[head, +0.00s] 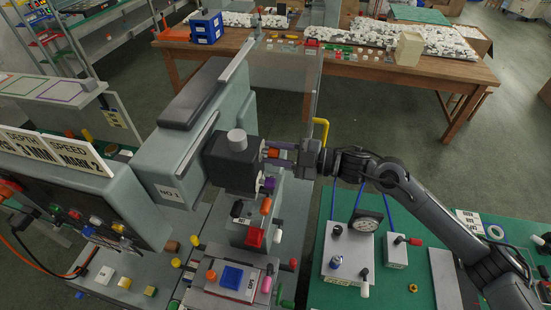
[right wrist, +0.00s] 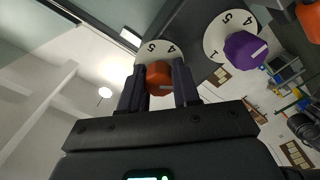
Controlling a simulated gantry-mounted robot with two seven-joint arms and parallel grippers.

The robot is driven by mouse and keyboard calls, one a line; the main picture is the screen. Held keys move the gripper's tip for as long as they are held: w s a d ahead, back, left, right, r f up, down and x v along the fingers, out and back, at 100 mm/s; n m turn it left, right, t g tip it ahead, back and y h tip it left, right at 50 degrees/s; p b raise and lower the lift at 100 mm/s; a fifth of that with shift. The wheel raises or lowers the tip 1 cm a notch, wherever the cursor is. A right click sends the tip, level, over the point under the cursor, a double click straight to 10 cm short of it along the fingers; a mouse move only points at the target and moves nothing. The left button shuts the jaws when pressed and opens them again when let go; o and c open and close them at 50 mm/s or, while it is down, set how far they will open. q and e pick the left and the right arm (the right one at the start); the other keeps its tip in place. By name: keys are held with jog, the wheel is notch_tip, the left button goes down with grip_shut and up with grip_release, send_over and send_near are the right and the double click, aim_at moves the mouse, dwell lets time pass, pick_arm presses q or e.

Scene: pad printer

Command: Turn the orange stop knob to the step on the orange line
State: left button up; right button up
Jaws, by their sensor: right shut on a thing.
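The orange stop knob (right wrist: 159,77) sits on a white numbered dial (right wrist: 152,50) in the right wrist view. The digits 5 and 4 show above it; the rest of the dial is hidden by the fingers. My right gripper (right wrist: 158,88) has one finger on each side of the knob and is shut on it. In the head view the orange knob (head: 271,153) is on the right side of the dark printer head (head: 232,165), with my right gripper (head: 282,155) reaching it from the right. The orange line cannot be made out. My left gripper is not in view.
A purple knob (right wrist: 245,50) on its own numbered dial is close beside the orange one. A clear panel (head: 290,75) and a yellow handle (head: 320,132) stand near my right arm. Below are a red block (head: 254,237) and a fixture with a blue pad (head: 231,278).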

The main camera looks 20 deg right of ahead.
jog(key=n+b, duration=0.8)
jog(key=n, duration=0.1)
jog(key=n+b, duration=0.5)
jog(key=shift+f, duration=0.35)
jog(key=n+b, duration=0.3)
jog(key=n, duration=0.1)
jog(key=shift+b, duration=0.35)
jog(key=n+b, duration=0.3)
jog(key=n, duration=0.1)
jog(key=shift+n, duration=0.4)
jog(key=shift+r+n, duration=0.1)
jog(key=shift+n, duration=0.2)
jog(key=o, duration=1.1)
jog(key=shift+c, duration=0.2)
jog(key=shift+d, duration=0.1)
